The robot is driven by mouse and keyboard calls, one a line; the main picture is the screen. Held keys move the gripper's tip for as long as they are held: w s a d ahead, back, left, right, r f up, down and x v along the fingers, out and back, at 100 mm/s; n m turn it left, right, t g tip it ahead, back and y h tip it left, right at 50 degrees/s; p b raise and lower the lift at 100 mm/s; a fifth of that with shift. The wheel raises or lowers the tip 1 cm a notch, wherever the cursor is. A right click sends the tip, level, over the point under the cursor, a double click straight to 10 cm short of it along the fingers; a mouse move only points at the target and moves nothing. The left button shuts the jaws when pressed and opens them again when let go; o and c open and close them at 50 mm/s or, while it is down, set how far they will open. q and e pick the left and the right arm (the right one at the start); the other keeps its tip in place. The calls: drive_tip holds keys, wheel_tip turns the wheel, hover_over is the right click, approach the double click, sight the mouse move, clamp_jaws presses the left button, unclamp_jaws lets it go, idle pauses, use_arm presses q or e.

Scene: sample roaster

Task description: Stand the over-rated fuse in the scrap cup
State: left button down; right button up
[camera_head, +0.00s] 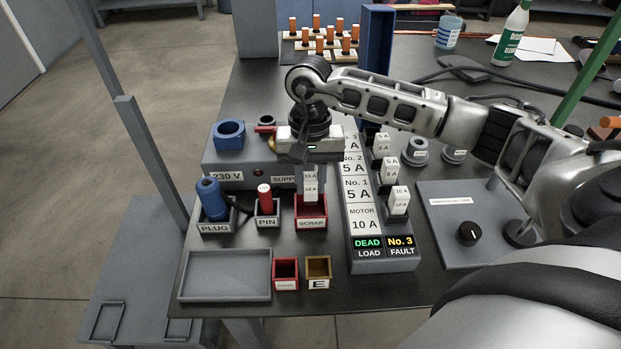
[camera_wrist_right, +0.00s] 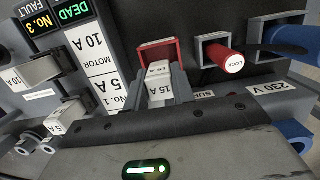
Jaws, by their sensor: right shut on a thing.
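A white fuse (camera_head: 310,184) hangs upright from my right gripper (camera_head: 309,165), which is shut on it. In the wrist view the fuse (camera_wrist_right: 160,87) reads 15 A and sits between the two grey fingers (camera_wrist_right: 162,88). The red scrap cup (camera_head: 311,222) is directly below, and it also shows in the wrist view (camera_wrist_right: 143,52). The fuse's lower end is at or just inside the cup's opening; I cannot tell whether it touches the bottom. My left gripper is not in view.
The red lockout pin (camera_head: 264,198) and blue plug (camera_head: 212,198) stand left of the cup. The fuse panel (camera_head: 384,263), with several fuses, stands close on the right; its display reads DEAD and No. 3. A grey tray (camera_head: 226,293) and two small cups lie in front.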

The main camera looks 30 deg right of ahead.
sight(310, 196)
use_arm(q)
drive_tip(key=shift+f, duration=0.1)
use_arm(e)
drive_tip(key=shift+f, duration=0.15)
